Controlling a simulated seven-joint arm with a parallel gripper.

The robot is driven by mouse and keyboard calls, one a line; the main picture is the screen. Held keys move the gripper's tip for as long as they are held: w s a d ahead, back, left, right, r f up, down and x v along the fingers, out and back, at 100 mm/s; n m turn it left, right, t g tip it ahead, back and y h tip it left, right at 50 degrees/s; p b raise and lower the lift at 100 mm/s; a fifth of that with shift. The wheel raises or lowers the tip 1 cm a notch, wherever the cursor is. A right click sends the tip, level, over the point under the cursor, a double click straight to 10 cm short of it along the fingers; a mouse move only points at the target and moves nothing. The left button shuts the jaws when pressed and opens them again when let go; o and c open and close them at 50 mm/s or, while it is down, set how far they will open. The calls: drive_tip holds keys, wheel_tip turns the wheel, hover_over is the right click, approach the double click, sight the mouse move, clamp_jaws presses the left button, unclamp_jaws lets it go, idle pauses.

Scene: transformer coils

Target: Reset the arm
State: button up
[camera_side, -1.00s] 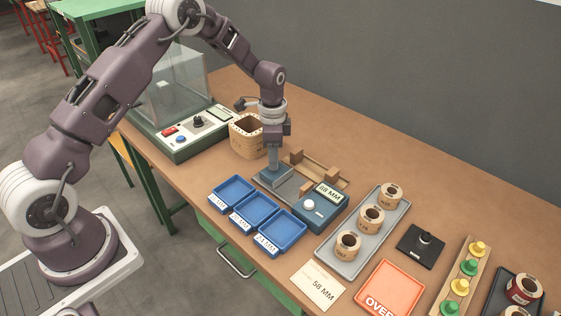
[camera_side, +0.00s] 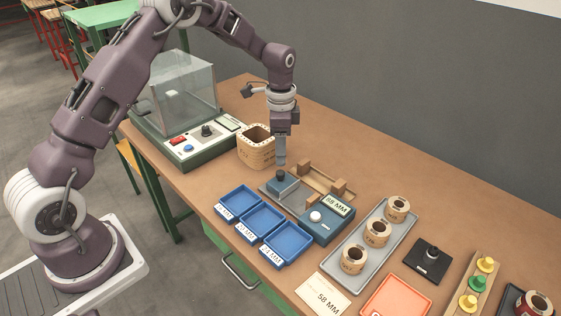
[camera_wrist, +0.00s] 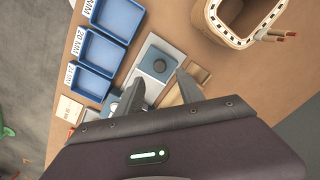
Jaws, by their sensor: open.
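My gripper (camera_side: 281,164) hangs pointing down above the left end of a blue measuring device with a display reading 58 MM (camera_side: 328,217). In the wrist view my gripper (camera_wrist: 160,92) shows two fingers spread apart with nothing held between them.
Three blue trays (camera_side: 260,223) stand left of the device. A wooden container (camera_side: 257,150) stands behind. A grey tray (camera_side: 345,277) holds three coils. A glass-walled machine (camera_side: 183,150) is at the back left. A black stand (camera_side: 429,261) and an orange tray (camera_side: 385,306) are at right.

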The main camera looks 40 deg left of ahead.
drive_tip(key=s+d+r+n+t, duration=0.1)
drive_tip(key=s+d+r+n, duration=0.1)
drive_tip(key=s+r, duration=0.55)
drive_tip(key=s+d+r+n+t, duration=0.2)
drive_tip(key=s+r, duration=0.2)
drive_tip(key=r, duration=0.7)
drive_tip(key=s+d+r+n+t, duration=0.1)
drive_tip(key=s+n, duration=0.1)
drive_tip(key=s, duration=0.8)
drive_tip(key=s+d+r+n+t, duration=0.1)
drive_tip(key=s+n, duration=0.2)
drive_tip(key=s, duration=0.8)
drive_tip(key=shift+s+d+r+t, duration=0.2)
drive_tip(key=shift+r+t, duration=0.05)
drive_tip(key=shift+t, duration=0.05)
